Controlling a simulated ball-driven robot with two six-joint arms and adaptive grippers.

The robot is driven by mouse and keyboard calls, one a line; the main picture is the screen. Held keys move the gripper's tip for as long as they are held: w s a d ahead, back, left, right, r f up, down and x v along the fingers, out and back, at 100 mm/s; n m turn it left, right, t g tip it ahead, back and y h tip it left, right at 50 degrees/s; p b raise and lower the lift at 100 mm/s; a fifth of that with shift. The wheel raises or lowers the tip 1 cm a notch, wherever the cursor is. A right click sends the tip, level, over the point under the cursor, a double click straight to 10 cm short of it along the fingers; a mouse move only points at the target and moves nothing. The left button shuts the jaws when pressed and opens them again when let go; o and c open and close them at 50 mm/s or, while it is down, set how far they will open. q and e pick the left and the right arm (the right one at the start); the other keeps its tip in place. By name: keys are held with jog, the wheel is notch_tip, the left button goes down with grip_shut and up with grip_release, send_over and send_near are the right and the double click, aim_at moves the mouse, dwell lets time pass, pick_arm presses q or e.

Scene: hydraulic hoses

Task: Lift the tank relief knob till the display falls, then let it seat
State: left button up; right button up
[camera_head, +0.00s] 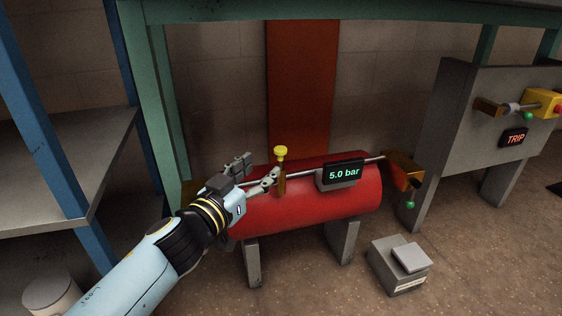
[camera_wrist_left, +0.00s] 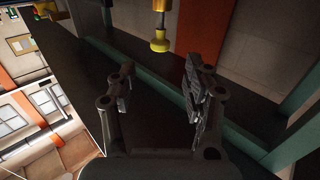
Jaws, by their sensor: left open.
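The yellow tank relief knob (camera_head: 281,151) stands on a brass stem on top of the red tank (camera_head: 305,212). The display (camera_head: 345,173) on the tank reads 5.0 bar in green. My left gripper (camera_head: 258,172) is open and empty, just left of the knob and a little lower in the head view. In the left wrist view the knob (camera_wrist_left: 160,43) shows beyond the fingertips of my left gripper (camera_wrist_left: 158,82), apart from both fingers. My right gripper is in neither view.
A pipe runs along the tank top to a brass block (camera_head: 403,170) on the right. A grey panel (camera_head: 468,110) with a red TRIP display (camera_head: 515,139) stands further right. A green frame (camera_head: 154,105) and grey shelf (camera_head: 62,165) stand left. A grey box (camera_head: 397,272) sits on the floor.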

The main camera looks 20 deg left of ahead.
aim_at(277, 154)
pick_arm(q)
jog(key=w, duration=0.3)
jog(key=w+d, duration=0.1)
jog(key=w, duration=0.1)
jog(key=w+b, duration=0.1)
jog(key=w, duration=0.2)
jog(key=shift+w+d+f, duration=0.1)
jog(key=shift+w+d, duration=0.2)
jog(key=shift+w, duration=0.3)
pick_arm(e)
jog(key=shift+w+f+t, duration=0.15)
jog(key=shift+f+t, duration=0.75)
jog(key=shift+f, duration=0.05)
pick_arm(q)
jog(key=shift+d, duration=0.1)
grip_shut()
